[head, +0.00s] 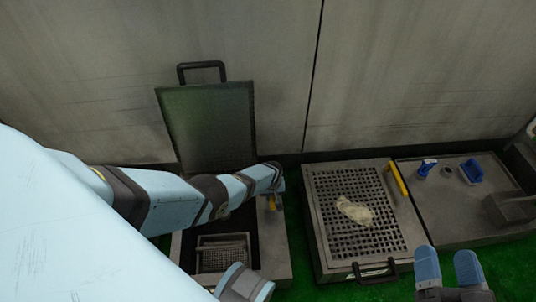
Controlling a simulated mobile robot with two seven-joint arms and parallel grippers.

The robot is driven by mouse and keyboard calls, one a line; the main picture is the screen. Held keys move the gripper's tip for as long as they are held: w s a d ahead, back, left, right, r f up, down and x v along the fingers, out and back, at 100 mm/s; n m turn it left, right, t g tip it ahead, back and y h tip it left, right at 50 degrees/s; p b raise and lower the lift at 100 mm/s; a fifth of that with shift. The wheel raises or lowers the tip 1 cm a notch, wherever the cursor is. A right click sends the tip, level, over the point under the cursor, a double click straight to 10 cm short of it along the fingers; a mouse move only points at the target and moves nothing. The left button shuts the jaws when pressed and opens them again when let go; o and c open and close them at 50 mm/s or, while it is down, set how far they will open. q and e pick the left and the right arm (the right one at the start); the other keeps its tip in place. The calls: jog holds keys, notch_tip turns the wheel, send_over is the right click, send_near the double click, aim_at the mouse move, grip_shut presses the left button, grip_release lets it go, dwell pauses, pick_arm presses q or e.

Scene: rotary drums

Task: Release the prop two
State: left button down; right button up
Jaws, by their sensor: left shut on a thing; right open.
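A yellow prop (273,203) shows at the right rim of the left drum box (276,252), whose mesh lid (207,125) stands open against the wall. My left gripper (276,186) is at this prop and shut on it; its fingertips are mostly hidden by my arm. Another yellow prop (397,180) lies along the right edge of the right drum box, whose mesh lid (325,205) is down. I cannot tell from labels which prop is number two. My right gripper (447,268) is open and empty, low in the view, right of the right box's front handle.
A pale crumpled lump (355,211) lies on the right mesh lid. A grey tray (445,211) at the right holds small blue items (471,171). A black handle (376,271) is at the right box's front. A grey wall (420,75) closes off the back.

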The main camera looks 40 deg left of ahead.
pick_arm(q)
jog(key=shift+w, duration=0.2)
dwell(0.3)
jog(key=c, duration=1)
grip_release()
jog(key=shift+d, duration=0.1)
jog(key=shift+o, duration=0.2)
pick_arm(e)
jog(key=shift+f, duration=0.2)
jog(key=shift+s, duration=0.1)
pick_arm(q)
notch_tip(320, 180, up, 4)
jog(key=p, duration=0.3)
jog(key=shift+r+p, duration=0.15)
jog(key=shift+p, duration=0.25)
pick_arm(e)
notch_tip(320, 180, up, 4)
jog(key=t, duration=0.1)
pick_arm(q)
notch_tip(320, 180, up, 10)
jog(key=p, duration=0.6)
jog(key=shift+f+p, duration=0.2)
jog(key=shift+p, duration=0.2)
pick_arm(e)
jog(key=s+d+f+g+h, duration=0.2)
jog(key=d+f+g+h, duration=0.2)
jog(key=f, duration=0.8)
jog(key=shift+s+d+m+g+h, duration=0.15)
jog(key=shift+d+m+g+h, duration=0.2)
jog(key=shift+d+g, duration=0.55)
